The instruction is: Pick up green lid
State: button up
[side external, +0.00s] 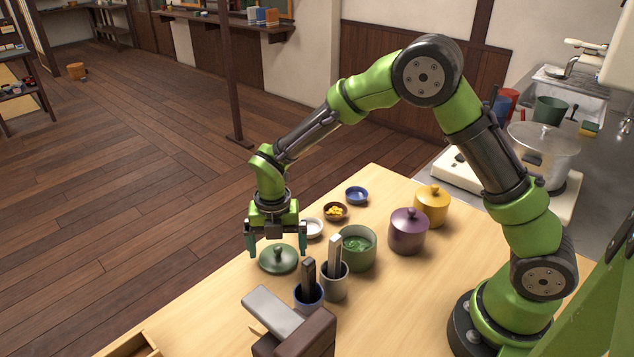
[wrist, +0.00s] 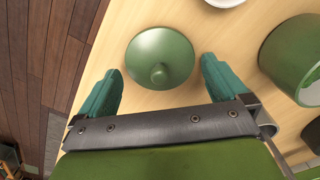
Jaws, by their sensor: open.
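The green lid (side external: 279,260) is round with a small knob and lies on the table near its left edge. In the wrist view the lid (wrist: 161,57) is ahead of my gripper (wrist: 162,80), with its knob between the two teal fingers. My gripper (side external: 277,247) is open and empty, above the lid, with one finger on each side. I cannot tell the exact height of the fingertips. The open green pot (side external: 357,250) with green contents stands to the right of the lid; part of it shows in the wrist view (wrist: 292,60).
Grey (side external: 334,284) and blue (side external: 309,298) cups with upright utensils stand close in front of the lid. The table (side external: 225,305) has bare room at front left.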

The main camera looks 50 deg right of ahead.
aim_at(277, 246)
jog(key=shift+f, duration=0.65)
jog(key=c, duration=0.8)
notch_tip(277, 246, up, 8)
jog(key=shift+w+r, duration=0.1)
jog(key=shift+r, duration=0.05)
jog(key=s+d+r+m, duration=0.1)
jog(key=s+d+r, duration=0.6)
jog(key=d, duration=0.2)
jog(key=shift+s+d+f, duration=0.35)
jog(key=shift+s+f, duration=0.55)
jog(key=shift+f, duration=0.4)
jog(key=shift+s+d+f, duration=0.4)
jog(key=shift+s+f, duration=0.5)
jog(key=shift+f, duration=0.45)
jog(key=shift+s+d+f, duration=0.35)
jog(key=shift+s+f, duration=0.55)
jog(key=shift+f, duration=0.4)
